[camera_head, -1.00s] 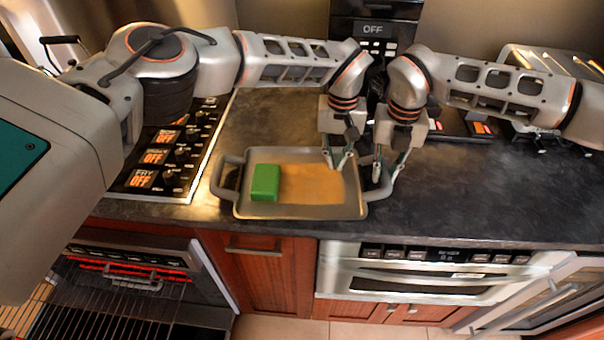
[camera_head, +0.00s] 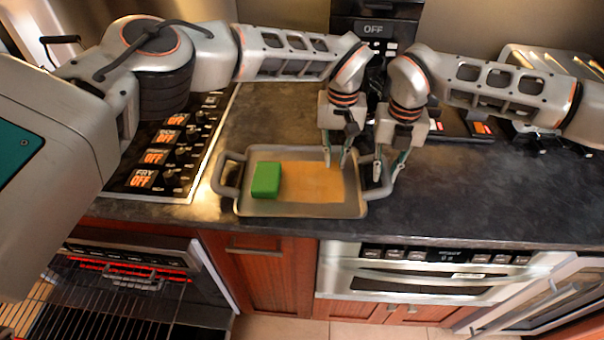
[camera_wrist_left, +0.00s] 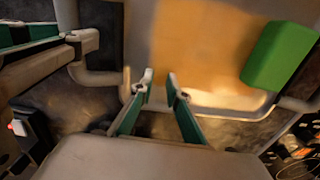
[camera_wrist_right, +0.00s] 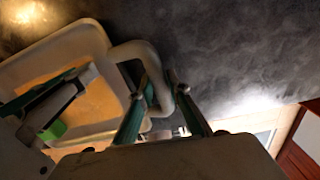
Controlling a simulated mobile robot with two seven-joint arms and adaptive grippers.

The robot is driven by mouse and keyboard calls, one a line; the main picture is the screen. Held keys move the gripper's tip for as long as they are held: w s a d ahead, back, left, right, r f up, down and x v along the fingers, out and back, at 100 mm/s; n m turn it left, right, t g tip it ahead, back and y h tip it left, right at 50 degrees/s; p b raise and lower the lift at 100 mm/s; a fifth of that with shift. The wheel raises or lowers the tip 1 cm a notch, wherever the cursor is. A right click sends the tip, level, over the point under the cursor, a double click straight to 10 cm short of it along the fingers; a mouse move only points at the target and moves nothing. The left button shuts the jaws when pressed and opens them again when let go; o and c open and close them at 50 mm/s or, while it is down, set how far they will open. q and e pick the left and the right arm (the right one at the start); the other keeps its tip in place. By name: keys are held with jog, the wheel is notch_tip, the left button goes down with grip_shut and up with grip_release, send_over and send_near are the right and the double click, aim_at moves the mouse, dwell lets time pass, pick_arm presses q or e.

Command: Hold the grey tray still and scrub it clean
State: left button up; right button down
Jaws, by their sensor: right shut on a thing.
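The grey tray (camera_head: 300,210) lies on the dark counter with an orange-brown stain (camera_head: 312,183) over its floor. A green sponge (camera_head: 266,179) lies at the left end inside the tray; it also shows at upper right in the left wrist view (camera_wrist_left: 281,56). My left gripper (camera_head: 336,163) is over the tray's right part, its fingers apart and empty, well to the right of the sponge. My right gripper (camera_head: 385,178) is shut on the tray's right handle (camera_head: 378,192); the handle passes between its fingers in the right wrist view (camera_wrist_right: 158,80).
A cooktop control panel (camera_head: 165,160) with knobs is left of the tray. An open oven (camera_head: 130,285) with a rack is below at left. A toaster (camera_head: 545,95) stands at back right. The counter right of the tray (camera_head: 480,195) is clear.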

aim_at(317, 165)
pick_arm(q)
grip_shut()
jog(key=shift+f, duration=0.65)
dwell(0.5)
jog(key=shift+a, duration=0.1)
jog(key=shift+w+a, duration=0.15)
jog(key=shift+a, duration=2)
grip_release()
jog(key=shift+d+r, duration=0.1)
jog(key=shift+r, duration=0.1)
